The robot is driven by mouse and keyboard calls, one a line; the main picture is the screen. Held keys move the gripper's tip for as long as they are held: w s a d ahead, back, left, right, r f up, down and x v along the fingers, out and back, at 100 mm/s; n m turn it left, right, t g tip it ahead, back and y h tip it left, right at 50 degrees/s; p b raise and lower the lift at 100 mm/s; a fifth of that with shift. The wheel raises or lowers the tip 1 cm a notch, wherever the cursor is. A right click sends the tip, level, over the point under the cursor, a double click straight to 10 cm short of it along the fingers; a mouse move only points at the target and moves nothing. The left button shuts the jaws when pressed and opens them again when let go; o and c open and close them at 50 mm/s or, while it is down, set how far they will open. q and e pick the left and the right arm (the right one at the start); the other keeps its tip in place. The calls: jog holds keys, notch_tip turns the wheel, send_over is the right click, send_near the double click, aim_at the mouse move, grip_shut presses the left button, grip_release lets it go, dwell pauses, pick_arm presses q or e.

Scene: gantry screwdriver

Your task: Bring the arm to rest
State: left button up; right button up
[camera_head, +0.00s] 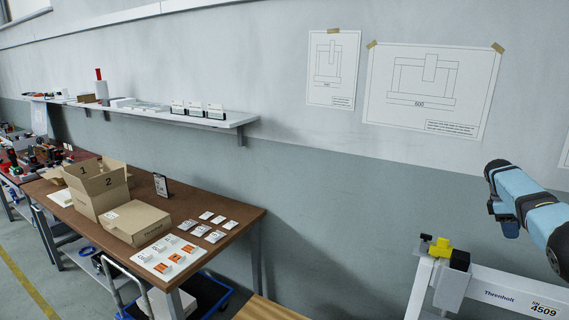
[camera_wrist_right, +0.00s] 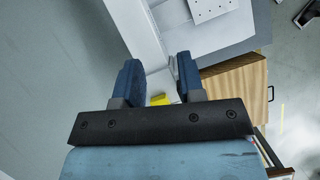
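My right arm comes in from the right edge of the head view, blue with black joints. Its gripper (camera_head: 505,218) is above and to the right of the yellow-and-black tool head (camera_head: 440,248) on the white gantry (camera_head: 500,292). In the wrist view, the two dark blue fingers of the right gripper (camera_wrist_right: 158,65) stand apart with nothing held between them. The yellow part (camera_wrist_right: 160,99) shows beyond and below the gap, apart from the fingers. My left gripper is in neither view.
A brown table (camera_head: 240,212) at the left bears cardboard boxes (camera_head: 138,222) and several small cards. A wall shelf (camera_head: 235,120) hangs above it. Two drawings (camera_head: 432,90) are taped to the wall. A wooden surface (camera_head: 270,310) lies at the bottom. Open air surrounds the right gripper.

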jog(key=s+d+r+m, duration=0.2)
jog(key=s+d, duration=0.6)
jog(key=d, duration=0.3)
jog(key=w+a+f+n+t+h, duration=0.15)
jog(key=a+f, duration=0.25)
jog(key=f, duration=0.8)
jog(key=s+a+f+t+h, duration=0.1)
jog(key=a+f+t+h, duration=0.2)
jog(key=f, duration=0.9)
jog(key=s+a+f+n+t+y, duration=0.1)
jog(key=s+a+f+t+y, duration=0.3)
jog(key=s+a+f, duration=0.85)
jog(key=s+a+r+m+t+y, duration=0.15)
jog(key=s+a+y, duration=0.25)
jog(key=s+a, duration=0.85)
jog(key=s+a+r+t+y, duration=0.3)
jog(key=s+a, duration=0.9)
jog(key=a, duration=0.1)
jog(key=w+a+m+t, duration=0.15)
jog(key=a+m, duration=0.35)
jog(key=a, duration=0.8)
pick_arm(q)
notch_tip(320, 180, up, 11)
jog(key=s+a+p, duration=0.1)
jog(key=p, duration=1.1)
pick_arm(e)
notch_tip(320, 180, up, 12)
jog(key=shift+d+f, duration=0.15)
jog(key=shift+f, duration=0.05)
